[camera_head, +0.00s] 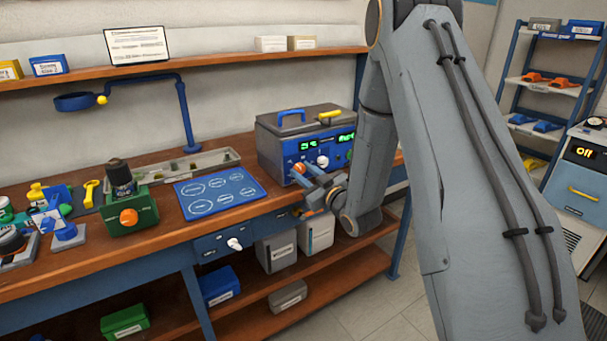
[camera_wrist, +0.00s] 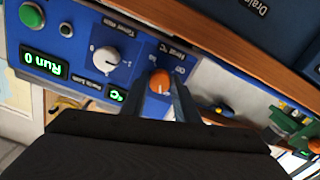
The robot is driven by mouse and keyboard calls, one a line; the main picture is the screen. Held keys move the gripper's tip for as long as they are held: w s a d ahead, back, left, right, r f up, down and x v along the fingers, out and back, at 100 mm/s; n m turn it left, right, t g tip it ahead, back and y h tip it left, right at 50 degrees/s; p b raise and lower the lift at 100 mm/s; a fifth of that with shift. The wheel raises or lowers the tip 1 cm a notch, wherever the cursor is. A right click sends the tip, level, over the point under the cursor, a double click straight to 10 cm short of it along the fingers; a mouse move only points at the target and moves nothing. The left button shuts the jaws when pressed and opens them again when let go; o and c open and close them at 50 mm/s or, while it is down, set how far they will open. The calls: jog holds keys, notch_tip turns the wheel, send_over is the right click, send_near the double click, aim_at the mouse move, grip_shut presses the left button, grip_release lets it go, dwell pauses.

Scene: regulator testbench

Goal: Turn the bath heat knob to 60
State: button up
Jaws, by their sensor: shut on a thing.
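The water bath (camera_head: 283,127) stands at the right of the bench, with a grey lid and a blue front panel. Its orange heat knob (camera_wrist: 160,79) sits between the two fingertips of my gripper (camera_wrist: 159,87) in the wrist view. My gripper is shut on this knob; it also shows at the panel's left in the head view (camera_head: 314,182). Printing beside the knob includes "Off" and what looks like "Heat °C". Other scale marks are hidden or too small, so I cannot tell the setting. A small green display (camera_wrist: 116,95) is partly cut off by my gripper.
A white timer knob (camera_wrist: 106,60), a "Run 0" display (camera_wrist: 44,66) and a green button (camera_wrist: 31,14) share the panel. A blue mat (camera_head: 221,192) and a green device with an orange knob (camera_head: 129,217) lie left on the bench.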

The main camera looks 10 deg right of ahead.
jog(key=m, duration=0.4)
jog(key=shift+f+m, duration=0.1)
jog(key=shift+m, duration=0.2)
jog(key=m, duration=0.3)
jog(key=shift+m, duration=0.4)
jog(key=m, duration=0.4)
jog(key=m+p, duration=0.1)
jog(key=m, duration=0.7)
jog(key=shift+m, duration=0.3)
jog(key=m+p, duration=0.1)
jog(key=m, duration=0.2)
jog(key=shift+m, duration=0.3)
jog(key=m+p, duration=0.1)
jog(key=m, duration=0.3)
jog(key=shift+m, duration=1.8)
jog(key=shift+p, duration=0.3)
